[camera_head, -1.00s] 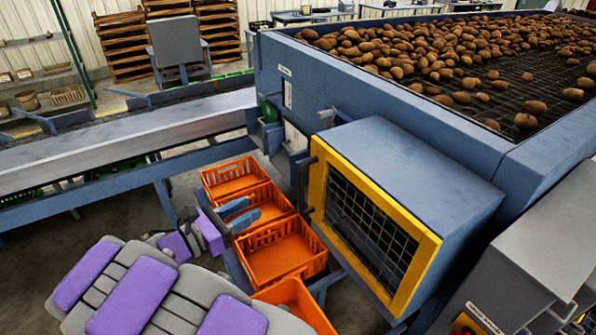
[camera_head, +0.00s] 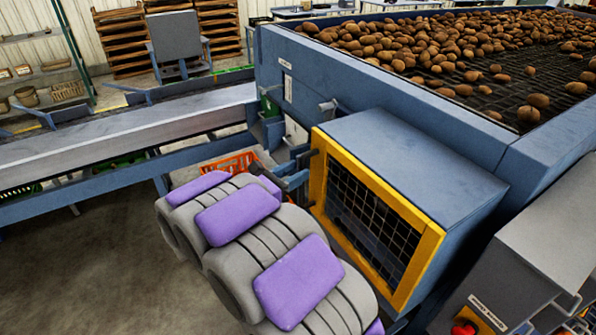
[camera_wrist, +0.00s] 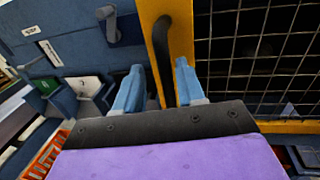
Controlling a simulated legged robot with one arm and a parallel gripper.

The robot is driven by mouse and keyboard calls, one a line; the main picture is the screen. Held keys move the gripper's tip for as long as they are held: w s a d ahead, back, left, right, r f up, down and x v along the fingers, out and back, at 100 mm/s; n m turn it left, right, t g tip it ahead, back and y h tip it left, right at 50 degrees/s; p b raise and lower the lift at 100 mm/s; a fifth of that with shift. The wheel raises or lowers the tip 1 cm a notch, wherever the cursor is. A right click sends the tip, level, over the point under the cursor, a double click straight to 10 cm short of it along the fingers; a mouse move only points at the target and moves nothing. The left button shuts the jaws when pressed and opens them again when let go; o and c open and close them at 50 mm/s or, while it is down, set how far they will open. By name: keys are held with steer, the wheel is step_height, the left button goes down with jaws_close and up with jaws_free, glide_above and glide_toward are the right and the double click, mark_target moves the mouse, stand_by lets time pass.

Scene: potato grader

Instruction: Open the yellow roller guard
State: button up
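The yellow roller guard (camera_head: 374,188) is a yellow frame with wire mesh on the front of a blue-grey housing, and it looks shut. In the wrist view its yellow frame (camera_wrist: 181,47) and mesh fill the upper right. A dark bar handle (camera_wrist: 166,60) stands on the frame's left side. My gripper (camera_wrist: 159,66) is open, its two blue fingers apart, with the handle showing between them; contact cannot be told. In the head view my gripper (camera_head: 296,178) is at the frame's left edge, partly hidden by my arm.
A grader bed with potatoes (camera_head: 440,45) lies behind the housing. A conveyor (camera_head: 110,138) runs along the left. An orange crate (camera_head: 230,162) shows behind my arm. A grey control box (camera_head: 540,260) stands at the right. Open floor lies at the lower left.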

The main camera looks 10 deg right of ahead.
steer(key=x, duration=0.2)
steer(key=shift+d, duration=0.45)
steer(key=shift+a, duration=0.35)
steer(key=shift+c, duration=1.4)
steer(key=shift+s+d+r, duration=0.1)
steer(key=shift+s+d, duration=0.05)
steer(key=shift+d, duration=0.05)
jaws_close()
